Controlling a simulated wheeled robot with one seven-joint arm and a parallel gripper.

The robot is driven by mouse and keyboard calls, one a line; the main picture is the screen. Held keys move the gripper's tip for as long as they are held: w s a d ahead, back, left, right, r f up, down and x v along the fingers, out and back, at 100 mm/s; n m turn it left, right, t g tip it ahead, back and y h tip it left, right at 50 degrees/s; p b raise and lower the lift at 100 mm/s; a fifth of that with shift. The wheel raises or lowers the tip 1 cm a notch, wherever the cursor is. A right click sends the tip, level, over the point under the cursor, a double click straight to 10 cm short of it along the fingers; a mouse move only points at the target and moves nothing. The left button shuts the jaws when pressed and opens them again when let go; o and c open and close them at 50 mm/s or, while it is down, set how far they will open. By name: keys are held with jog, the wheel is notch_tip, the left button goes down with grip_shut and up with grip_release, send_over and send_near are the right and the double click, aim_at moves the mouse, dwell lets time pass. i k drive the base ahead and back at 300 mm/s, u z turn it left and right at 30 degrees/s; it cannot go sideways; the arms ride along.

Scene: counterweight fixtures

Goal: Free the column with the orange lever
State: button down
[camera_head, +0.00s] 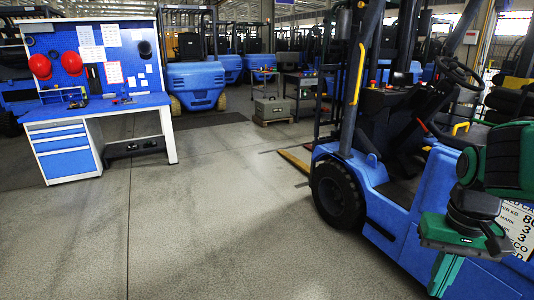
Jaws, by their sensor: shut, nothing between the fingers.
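The steering column (438,106) stands in the cab of the blue forklift on the right, tilted, with a dark steering wheel (460,74) at its top. A small yellow-orange part (461,127) shows right of the column, and a small reddish part shows at the column's left side. I cannot tell which of them, if either, is the orange lever. My gripper (445,274), green and dark, is at the lower right in front of the forklift's side, pointing down. It is shut and empty, apart from the column and well below it in the picture.
The blue forklift (390,205) fills the right side, with a front wheel (336,193) and a yellow grab bar (358,74). A blue workbench (100,104) with red helmets stands at the left. A grey case (272,109) sits further back. The middle floor is clear.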

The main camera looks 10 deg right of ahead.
aim_at(416, 118)
jog(key=z, duration=0.15)
jog(key=i, duration=1.2)
jog(key=z, duration=0.55)
jog(key=i, duration=1.45)
jog(key=z, duration=0.55)
jog(key=i, duration=0.7)
jog(key=z, duration=0.1)
